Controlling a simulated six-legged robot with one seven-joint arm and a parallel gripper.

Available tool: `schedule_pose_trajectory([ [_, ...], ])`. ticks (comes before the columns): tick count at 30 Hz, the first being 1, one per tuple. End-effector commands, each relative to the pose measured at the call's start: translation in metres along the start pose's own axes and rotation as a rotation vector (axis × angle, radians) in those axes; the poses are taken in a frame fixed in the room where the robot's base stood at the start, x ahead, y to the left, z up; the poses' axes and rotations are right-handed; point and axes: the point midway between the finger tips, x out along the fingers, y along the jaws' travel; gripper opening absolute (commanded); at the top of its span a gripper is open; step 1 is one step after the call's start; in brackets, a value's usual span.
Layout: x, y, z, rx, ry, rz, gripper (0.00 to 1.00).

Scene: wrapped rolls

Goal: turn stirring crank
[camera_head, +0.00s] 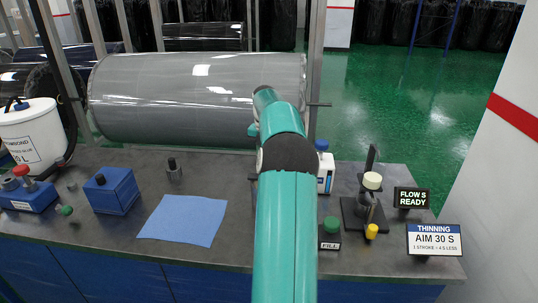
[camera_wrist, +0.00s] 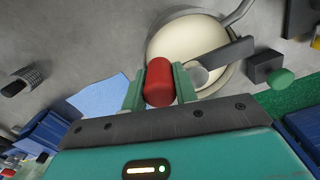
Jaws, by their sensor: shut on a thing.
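In the wrist view, my gripper (camera_wrist: 160,84) has its two green fingers closed on a red cylindrical knob (camera_wrist: 158,81), one finger on each side. The knob appears to be the crank's handle. A dark grey bar (camera_wrist: 228,60) lies beside it, over a round cream vessel (camera_wrist: 187,36); how the bar joins the knob is hidden by the right finger. A grey round part (camera_wrist: 201,76) shows under the bar. In the head view my teal arm reaches forward over the bench and hides the gripper, knob and vessel.
On the bench (camera_head: 120,225) are a white bucket (camera_head: 30,132), a blue box (camera_head: 112,190), a blue cloth (camera_head: 184,220), a green button (camera_head: 331,225), a stand with a cup (camera_head: 372,181) and a "THINNING AIM 30 S" sign (camera_head: 435,240). A large wrapped roll (camera_head: 180,95) lies behind.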

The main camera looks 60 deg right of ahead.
Motion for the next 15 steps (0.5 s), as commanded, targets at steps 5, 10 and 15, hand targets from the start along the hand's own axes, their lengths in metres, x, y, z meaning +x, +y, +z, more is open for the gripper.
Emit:
schedule_pose_trajectory([
  [5, 0.0, 0.0032, -0.0052, -0.096, 0.001, 0.0, 0.0],
  [10, 0.0, 0.0045, -0.0076, -0.149, 0.0, 0.001, 0.0],
  [15, 0.0003, 0.005, -0.0088, -0.17, 0.001, 0.001, 0.0],
])
